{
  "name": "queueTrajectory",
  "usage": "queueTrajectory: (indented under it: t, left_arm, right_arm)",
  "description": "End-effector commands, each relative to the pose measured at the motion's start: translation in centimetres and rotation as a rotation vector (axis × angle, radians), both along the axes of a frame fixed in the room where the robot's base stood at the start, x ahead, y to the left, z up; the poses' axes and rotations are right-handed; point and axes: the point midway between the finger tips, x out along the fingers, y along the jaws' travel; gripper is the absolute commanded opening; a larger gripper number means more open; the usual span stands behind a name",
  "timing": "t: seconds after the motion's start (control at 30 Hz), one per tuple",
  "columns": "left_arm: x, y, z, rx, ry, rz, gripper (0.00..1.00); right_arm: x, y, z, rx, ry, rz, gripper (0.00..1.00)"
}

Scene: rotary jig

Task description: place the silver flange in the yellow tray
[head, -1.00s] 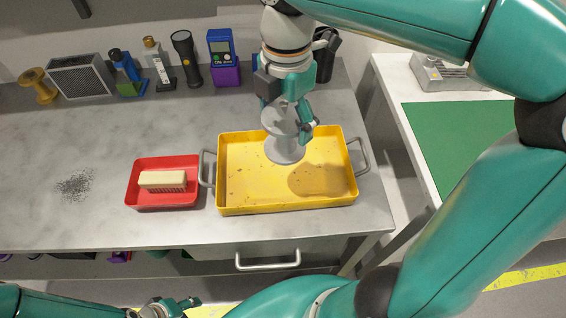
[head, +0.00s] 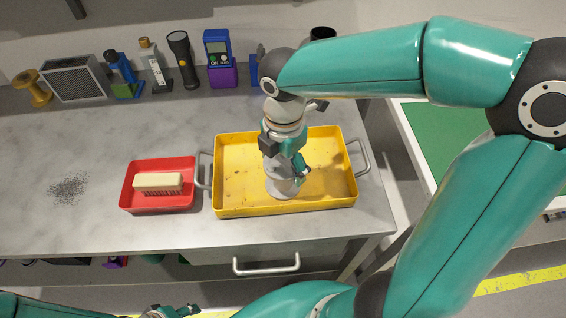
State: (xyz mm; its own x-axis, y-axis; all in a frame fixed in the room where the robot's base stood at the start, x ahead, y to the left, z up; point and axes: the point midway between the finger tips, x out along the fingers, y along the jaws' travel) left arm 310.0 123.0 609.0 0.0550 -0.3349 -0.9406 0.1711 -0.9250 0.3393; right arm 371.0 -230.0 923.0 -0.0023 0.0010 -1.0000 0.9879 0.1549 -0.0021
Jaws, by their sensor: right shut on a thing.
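The yellow tray (head: 230,209) with grey side handles sits on the grey bench. The silver flange (head: 281,188) is at the middle of the tray, low over its floor or touching it; I cannot tell which. My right gripper (head: 286,166) comes down from above and is shut on the flange, hiding its upper part. My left gripper (head: 178,310) is at the bottom edge of the view, well in front of the bench, partly cut off; its jaws are too small to judge.
A red tray (head: 140,207) with a brush (head: 158,182) stands left of the yellow tray. A flashlight (head: 183,60), blue meter (head: 218,48), bottles, a grey box (head: 75,78) and a yellow spool (head: 33,87) line the back. Dark filings (head: 68,188) lie at the left.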

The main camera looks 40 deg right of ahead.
Motion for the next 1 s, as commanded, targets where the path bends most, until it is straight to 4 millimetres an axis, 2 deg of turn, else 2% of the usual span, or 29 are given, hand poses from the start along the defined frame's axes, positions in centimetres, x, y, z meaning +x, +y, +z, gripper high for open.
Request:
queueTrajectory:
  t: [0.2, 0.23, 0.33, 0.77, 0.87, 1.0]
  left_arm:
    - [0.0, 0.0, -0.2, 0.0, 0.0, 0.0, 0.46]
    - [0.0, 0.0, -0.2, 0.0, 0.0, 0.0, 0.46]
    - [0.0, 0.0, -0.1, 0.0, 0.0, 0.0, 0.46]
    - [0.0, 0.0, 0.1, 0.0, 0.0, 0.0, 0.46]
    - [0.0, 0.0, 0.2, 0.0, 0.0, 0.0, 0.46]
    - [0.0, 0.0, 0.6, 0.0, 0.0, 0.0, 0.46]
  right_arm:
    - [0.0, 0.0, -0.2, 0.0, -0.001, -0.001, 0.35]
    - [0.0, 0.0, -0.2, 0.0, 0.0, -0.001, 0.83]
    - [0.0, 0.0, -0.1, 0.0, 0.0, -0.001, 1.0]
    - [0.0, -0.1, 0.3, 0.0, -0.001, -0.002, 1.0]
    - [0.1, 0.0, 1.3, 0.0, -0.005, -0.002, 1.0]
    - [0.1, -0.1, 3.7, 0.0, -0.006, -0.002, 1.0]
